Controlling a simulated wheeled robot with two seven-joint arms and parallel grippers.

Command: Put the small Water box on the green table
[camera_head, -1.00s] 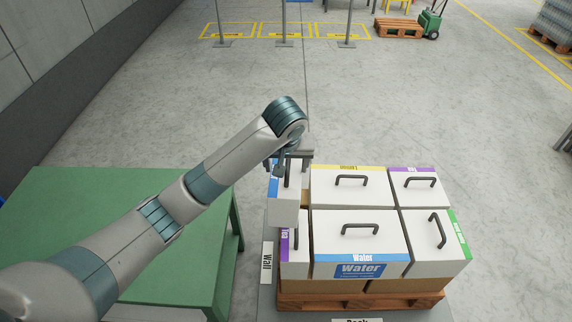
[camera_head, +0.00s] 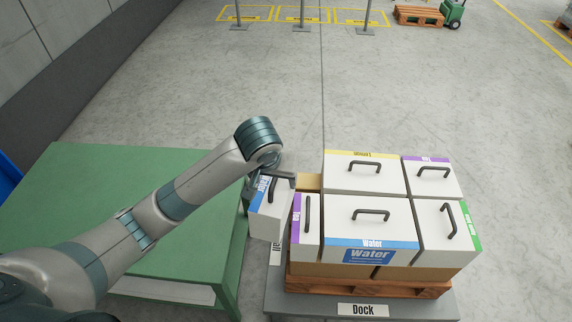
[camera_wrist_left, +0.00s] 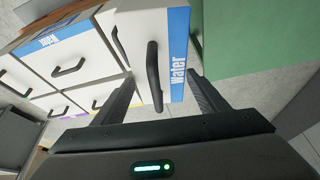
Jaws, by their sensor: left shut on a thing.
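The small Water box (camera_head: 267,222) is white with a blue Water label and a dark handle. My left gripper (camera_head: 270,180) is shut on it and holds it in the gap between the green table and the stacked boxes. In the left wrist view the small Water box (camera_wrist_left: 150,45) hangs between the fingers of my left gripper (camera_wrist_left: 160,98), its handle facing the camera. The green table (camera_head: 100,190) stands to the left, partly hidden by my left arm; its bare top also shows in the wrist view (camera_wrist_left: 255,40). My right gripper is not in view.
A large Water box (camera_head: 371,218), a narrow purple-labelled box (camera_head: 306,225) and several others stand on a wooden pallet (camera_head: 365,284) at the Dock sign (camera_head: 363,310). The visible green tabletop is clear. Open floor (camera_head: 320,90) lies beyond.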

